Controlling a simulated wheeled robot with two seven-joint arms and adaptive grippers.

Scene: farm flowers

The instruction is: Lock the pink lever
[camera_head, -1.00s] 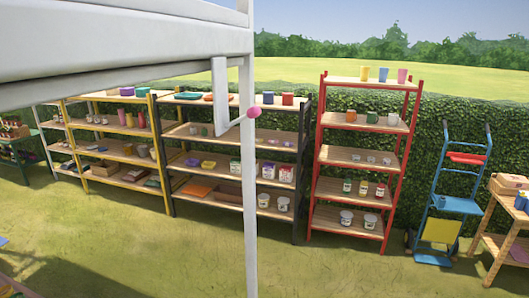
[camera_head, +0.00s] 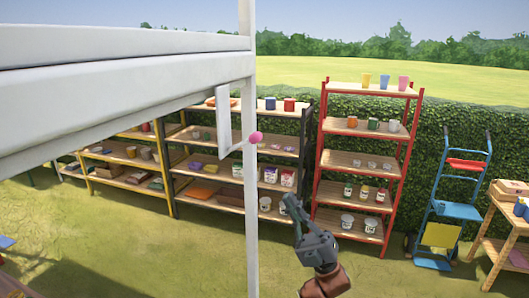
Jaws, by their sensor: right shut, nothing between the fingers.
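The pink lever shows as a round pink knob (camera_head: 256,137) on a short stem, beside a white plate (camera_head: 223,118) on the white post (camera_head: 249,190). The knob sticks out just right of the post. My right gripper (camera_head: 289,205) is in the lower middle, right of the post and below the knob, clear of it in the picture. Its dark fingers are together and hold nothing. My left gripper is not in view.
A white beam (camera_head: 120,90) crosses the upper left and joins the post. Behind stand a red-framed shelf (camera_head: 322,130), a dark-framed shelf, a yellow-framed shelf and a blue hand truck (camera_head: 459,208). Open grass lies in front of the shelves.

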